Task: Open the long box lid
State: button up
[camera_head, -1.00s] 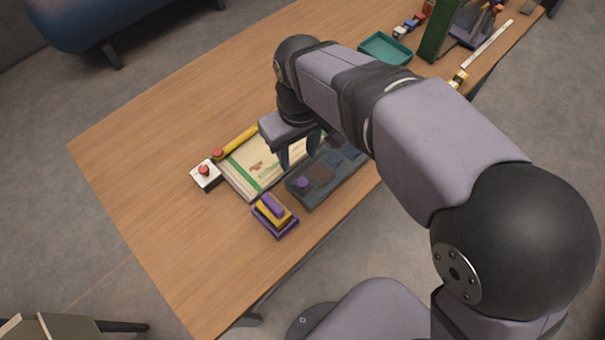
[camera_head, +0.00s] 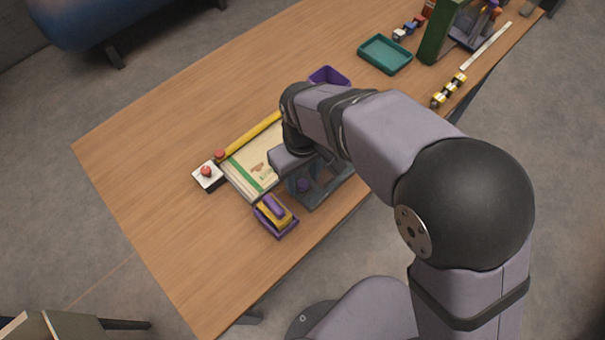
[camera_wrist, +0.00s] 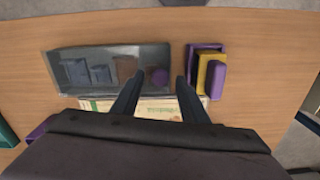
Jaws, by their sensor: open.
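The long box (camera_head: 334,192) is dark grey and lies near the table's front edge, partly hidden by my arm in the head view. In the wrist view the long box (camera_wrist: 70,52) shows blue, brown and purple shapes through what looks like a smoky see-through lid. A round purple piece (camera_wrist: 158,76), perhaps a knob, is at its right end. My gripper (camera_wrist: 161,78) is open and points down over that end, with one finger beside the purple piece. I cannot tell whether it touches. In the head view my gripper (camera_head: 303,184) hides part of the box.
A purple tray with a yellow and purple block (camera_head: 274,212) sits close to the box's end. A red button (camera_head: 207,172), yellow bar (camera_head: 250,134) and teal tray (camera_head: 385,54) are farther off. The table's left is clear.

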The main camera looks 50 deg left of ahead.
jog(key=shift+f, duration=0.2)
grip_shut()
jog(key=w+p, duration=0.2)
jog(key=w, duration=1.7)
jog(key=shift+w+p, duration=0.35)
jog(key=shift+w, duration=0.05)
grip_release()
